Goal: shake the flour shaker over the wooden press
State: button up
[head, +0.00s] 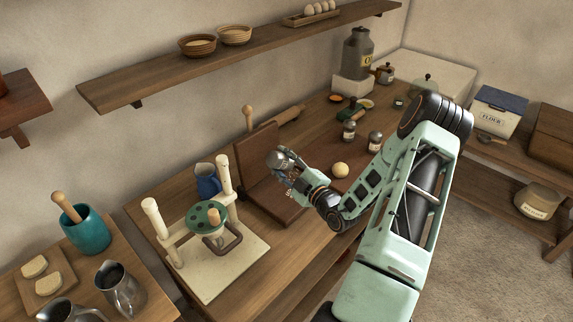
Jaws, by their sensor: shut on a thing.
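The wooden press (262,198) stands open on the wooden counter, its dark upper board raised against the back and its lower board flat. My gripper (284,173) is shut on the flour shaker (278,158), a small grey metal-looking container. It holds the shaker above the press, in front of the raised board. The shaker looks tilted, but the exact angle is hard to tell. My gripper partly hides the shaker, and my arm covers part of the press's right side. A few pale specks (289,193) show near the lower board below my gripper.
A pale dough ball (340,170) lies right of the press. Two small shakers (349,131) (375,141) stand behind it. A shelf (240,52) runs above.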

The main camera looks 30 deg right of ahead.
jog(key=shift+w+a+p, duration=0.2)
jog(key=shift+a+p, duration=0.2)
jog(key=shift+a, duration=0.7)
jog(key=shift+w+a+p, duration=0.25)
jog(key=shift+a+p, duration=0.2)
jog(key=shift+a, duration=0.6)
jog(key=shift+w+a+p, duration=0.2)
jog(key=shift+a+p, duration=0.2)
jog(key=shift+a, duration=0.7)
jog(key=shift+s+a, duration=0.25)
jog(key=shift+a, duration=0.65)
jog(key=shift+s+a, duration=0.25)
jog(key=shift+a, duration=0.6)
jog(key=shift+d, duration=0.5)
jog(key=s+d, duration=0.2)
jog(key=s, duration=0.5)
jog(key=shift+s+d, duration=0.35)
jog(key=shift+d, duration=0.05)
